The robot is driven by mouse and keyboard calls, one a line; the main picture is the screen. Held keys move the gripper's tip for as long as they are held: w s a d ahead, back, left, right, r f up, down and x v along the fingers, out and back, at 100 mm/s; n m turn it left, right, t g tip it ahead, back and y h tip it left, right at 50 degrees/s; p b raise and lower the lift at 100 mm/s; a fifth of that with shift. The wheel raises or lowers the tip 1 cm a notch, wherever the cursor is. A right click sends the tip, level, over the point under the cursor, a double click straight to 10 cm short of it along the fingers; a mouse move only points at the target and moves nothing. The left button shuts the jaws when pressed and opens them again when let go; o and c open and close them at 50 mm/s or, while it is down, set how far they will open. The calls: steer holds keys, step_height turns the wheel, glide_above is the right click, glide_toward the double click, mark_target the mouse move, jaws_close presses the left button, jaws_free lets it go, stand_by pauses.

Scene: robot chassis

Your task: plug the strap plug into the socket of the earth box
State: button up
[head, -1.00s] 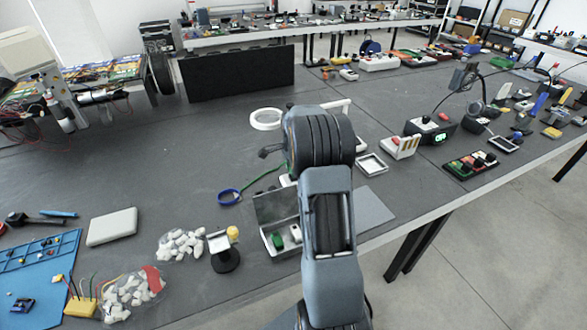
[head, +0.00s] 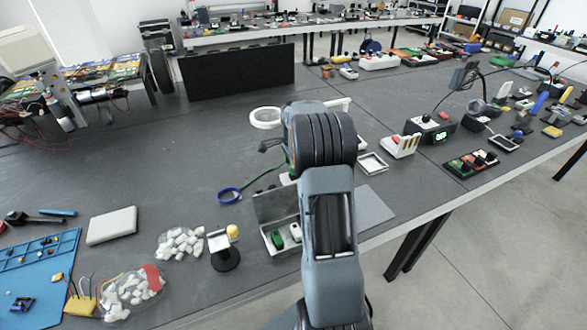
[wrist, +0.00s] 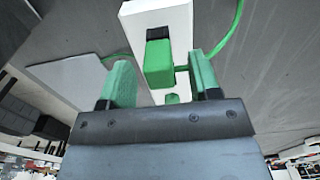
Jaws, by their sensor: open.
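In the wrist view a white box (wrist: 175,22), which looks like the earth box, lies beyond my gripper (wrist: 159,62). A green block (wrist: 159,64), apparently the strap plug, has a black part at its far end against the box. I cannot tell whether it is seated in a socket. My green-tipped fingers are open on either side of it, with gaps at both sides. A green cord (wrist: 231,38) runs up at the right. In the head view a blue strap loop (head: 229,196) lies on the table with its green cord (head: 262,183). My arm hides the box's surroundings.
An open metal case (head: 270,206) with green and white items stands just left of my arm. A white ring (head: 265,117) lies farther back. A small stand (head: 224,250) and bags of white pieces are at the front left. The table's middle left is clear.

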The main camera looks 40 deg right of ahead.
step_height(320, 180, up, 12)
steer(key=shift+f+p, duration=0.2)
steer(key=shift+p, duration=0.2)
stand_by(0.4)
steer(key=s+a+r+n+t+p, duration=0.3)
steer(key=s+a+n+p, duration=0.2)
steer(key=s+a+n, duration=1.5)
steer(key=shift+s+a+r+t, duration=0.15)
steer(key=shift+s+a+t, duration=0.15)
steer(key=shift+a, duration=1.65)
